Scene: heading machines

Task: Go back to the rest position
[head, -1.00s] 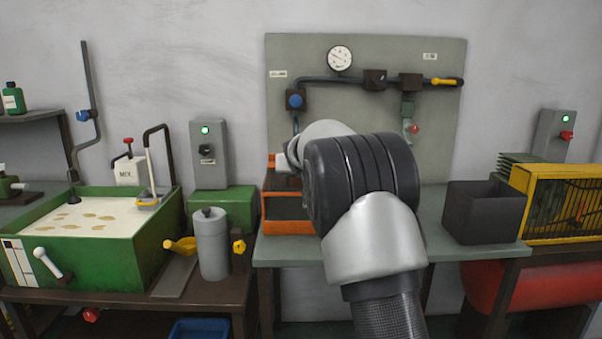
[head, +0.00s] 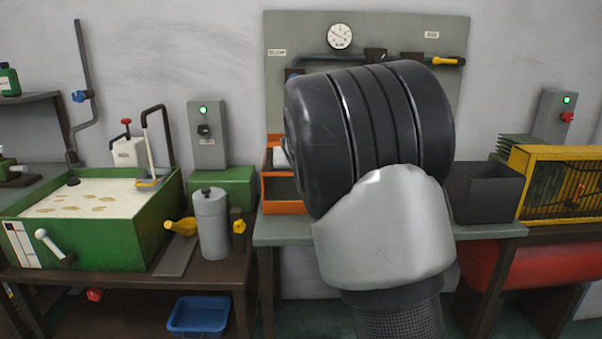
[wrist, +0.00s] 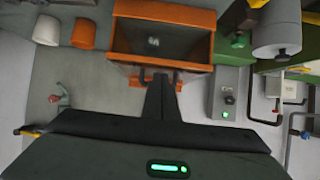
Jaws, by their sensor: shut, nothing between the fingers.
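My gripper (wrist: 160,85) shows in the wrist view as a dark, narrow pair of fingers pressed together, with nothing between them. In that view its tips are just below the front of an orange bin (wrist: 120,38), seemingly apart from it. In the head view my raised arm fills the middle and hides my gripper. The orange bin (head: 283,208) is partly hidden behind my arm there.
A grey panel with a gauge (head: 340,36) and pipes stands behind my arm. A green tank (head: 110,245), grey canister (head: 211,225) and switch box (head: 207,150) are left. A dark open box (head: 487,195) and yellow cage (head: 520,180) are right.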

